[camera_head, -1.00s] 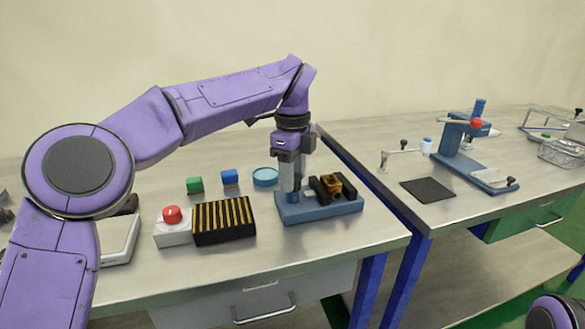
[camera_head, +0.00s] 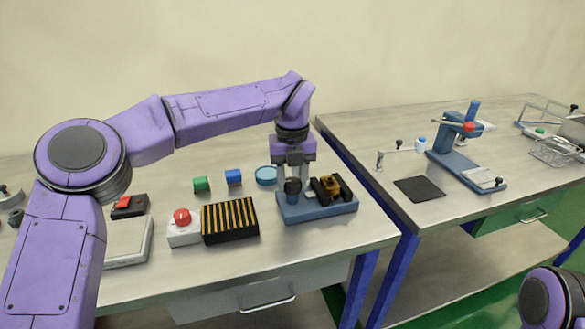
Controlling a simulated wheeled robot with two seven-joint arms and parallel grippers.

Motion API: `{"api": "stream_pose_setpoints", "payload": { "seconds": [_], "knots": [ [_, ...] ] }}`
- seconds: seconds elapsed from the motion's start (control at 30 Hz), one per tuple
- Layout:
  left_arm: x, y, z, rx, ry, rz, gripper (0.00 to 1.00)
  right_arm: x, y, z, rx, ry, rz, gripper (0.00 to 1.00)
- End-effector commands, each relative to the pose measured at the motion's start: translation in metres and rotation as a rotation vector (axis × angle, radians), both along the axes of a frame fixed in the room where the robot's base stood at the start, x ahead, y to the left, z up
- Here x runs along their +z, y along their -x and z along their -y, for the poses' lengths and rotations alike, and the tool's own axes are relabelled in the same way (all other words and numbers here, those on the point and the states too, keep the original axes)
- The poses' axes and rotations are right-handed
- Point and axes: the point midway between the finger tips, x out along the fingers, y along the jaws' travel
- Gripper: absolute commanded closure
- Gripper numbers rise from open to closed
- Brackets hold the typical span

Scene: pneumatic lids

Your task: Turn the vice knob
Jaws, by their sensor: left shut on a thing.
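The vice has a blue base (camera_head: 318,209) near the right end of the left table. On it sit black jaws with a brass-coloured part (camera_head: 330,188) between them. The dark round vice knob (camera_head: 292,189) stands at the left side of the base. My left gripper (camera_head: 293,178) points straight down over the knob and is shut on it. The fingertips are small in the view and partly merge with the knob. My right gripper is out of view; only a purple piece of my right arm shows at the lower right corner.
A second table holds a blue press (camera_head: 455,150) and a black mat (camera_head: 419,189).

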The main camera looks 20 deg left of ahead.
Motion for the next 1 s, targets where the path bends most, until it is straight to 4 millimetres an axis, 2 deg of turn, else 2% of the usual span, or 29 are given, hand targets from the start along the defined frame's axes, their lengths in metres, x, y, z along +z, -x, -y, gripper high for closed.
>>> {"api": "stream_pose_setpoints", "payload": {
  "seconds": [0.03,1.0],
  "knots": [
    [0.008,-0.002,-0.001,-0.042,0.001,0.007,0.88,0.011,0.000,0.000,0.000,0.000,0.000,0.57],
    [0.009,-0.002,-0.001,-0.962,-0.002,0.008,0.88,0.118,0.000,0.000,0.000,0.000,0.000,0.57]
  ]
}}
